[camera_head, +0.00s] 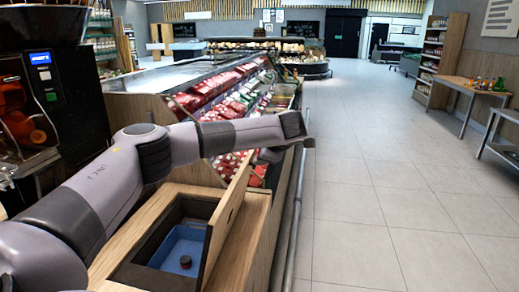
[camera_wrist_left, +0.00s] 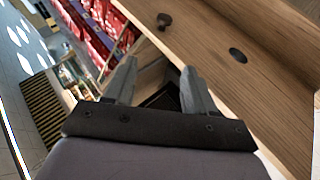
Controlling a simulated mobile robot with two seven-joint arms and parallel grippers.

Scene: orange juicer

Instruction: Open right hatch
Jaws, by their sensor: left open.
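A wooden counter (camera_head: 262,215) has a dark-framed opening holding a blue bin (camera_head: 180,246). A wooden hatch lid (camera_head: 228,210) stands raised and tilted at the right side of this opening. My left arm reaches across above the counter, with its left gripper (camera_head: 266,156) near the far upper end of the raised lid. In the left wrist view, the left gripper (camera_wrist_left: 160,87) is open, its two fingers apart near the edge of a wooden panel (camera_wrist_left: 205,35). That panel bears a dark knob (camera_wrist_left: 165,20) and a dark oval (camera_wrist_left: 238,55). Contact cannot be told. My right gripper is not in view.
A juicer machine (camera_head: 50,95) with oranges stands at the left. A chilled display (camera_head: 225,100) with red packages lies behind the counter. A metal rail (camera_head: 296,205) runs along the counter's right side. The tiled floor (camera_head: 385,190) to the right is clear.

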